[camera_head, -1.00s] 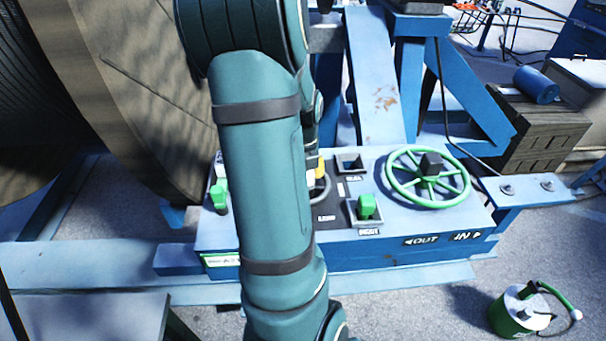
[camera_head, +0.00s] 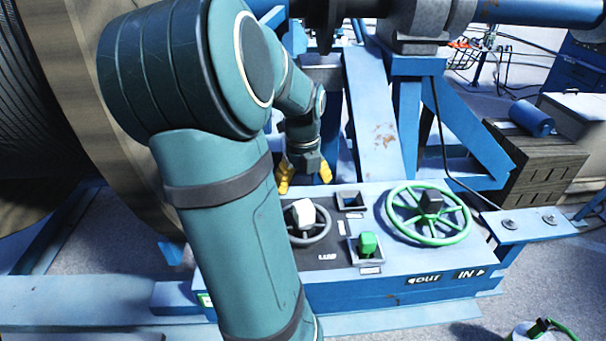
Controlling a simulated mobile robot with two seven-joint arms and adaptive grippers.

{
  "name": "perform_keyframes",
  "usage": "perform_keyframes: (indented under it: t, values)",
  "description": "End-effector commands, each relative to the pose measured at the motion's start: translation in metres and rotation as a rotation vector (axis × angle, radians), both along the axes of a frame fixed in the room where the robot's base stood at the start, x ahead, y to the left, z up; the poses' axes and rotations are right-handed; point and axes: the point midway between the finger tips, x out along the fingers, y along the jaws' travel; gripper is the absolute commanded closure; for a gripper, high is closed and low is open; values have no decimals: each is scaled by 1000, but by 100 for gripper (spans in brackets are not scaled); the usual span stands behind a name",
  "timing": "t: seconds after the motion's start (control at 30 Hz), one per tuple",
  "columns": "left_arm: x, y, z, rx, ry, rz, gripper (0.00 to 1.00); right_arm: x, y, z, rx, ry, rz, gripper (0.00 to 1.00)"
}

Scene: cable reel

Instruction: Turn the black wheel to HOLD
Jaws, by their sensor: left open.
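The black wheel (camera_head: 318,239) is a small dark grey ring with a white knob (camera_head: 303,212) on the blue control panel. My left gripper (camera_head: 304,177) has yellow fingers spread apart and empty. It is above and behind the wheel in the view, near the panel's back edge, and appears clear of the wheel. My right gripper is not in view.
A larger green handwheel (camera_head: 428,240) stands right of the black wheel, with a green switch (camera_head: 367,243) between them. A blue inclined beam (camera_head: 376,110) rises behind the panel. The big cable reel (camera_head: 110,120) fills the left side.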

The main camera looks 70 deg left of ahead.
Motion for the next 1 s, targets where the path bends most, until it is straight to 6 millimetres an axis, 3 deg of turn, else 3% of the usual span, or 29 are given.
perform_keyframes:
  t: [0.1,0.27,1.0]
  values:
    - [0,1,15,3,-1,-1,22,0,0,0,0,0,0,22]
    - [0,0,23,1,0,-1,22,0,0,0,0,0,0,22]
    - [0,0,23,0,0,-1,22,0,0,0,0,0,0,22]
